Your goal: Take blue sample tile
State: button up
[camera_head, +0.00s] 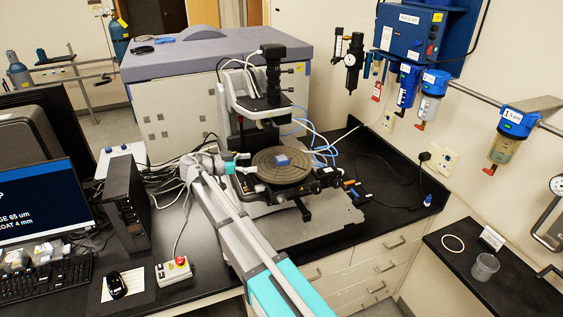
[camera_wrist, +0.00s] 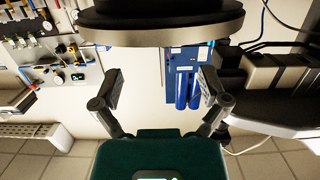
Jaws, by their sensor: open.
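The blue sample tile (camera_head: 283,160) lies on the dark round stage (camera_head: 266,175) of the profiler, near its middle. In the head view my arm reaches in from the front, and its wrist is beside the left edge of the stage. My gripper (camera_wrist: 158,88) is open in the wrist view, with nothing between its fingers. A dark round rim, apparently the stage (camera_wrist: 160,32), crosses the top of that view beyond the fingers. The tile does not show in the wrist view.
The profiler's measuring head (camera_head: 272,85) stands over the back of the stage. Cables lie behind and left of it. A black computer box (camera_head: 127,205) and a red-button control box (camera_head: 173,272) are at the left. The bench right of the profiler is partly clear.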

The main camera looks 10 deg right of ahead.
aim_at(276, 159)
jog(key=shift+x, duration=2.2)
jog(key=shift+b+x, duration=0.55)
jog(key=shift+x, duration=2.05)
jog(key=shift+r, duration=0.15)
jog(key=c, duration=1)
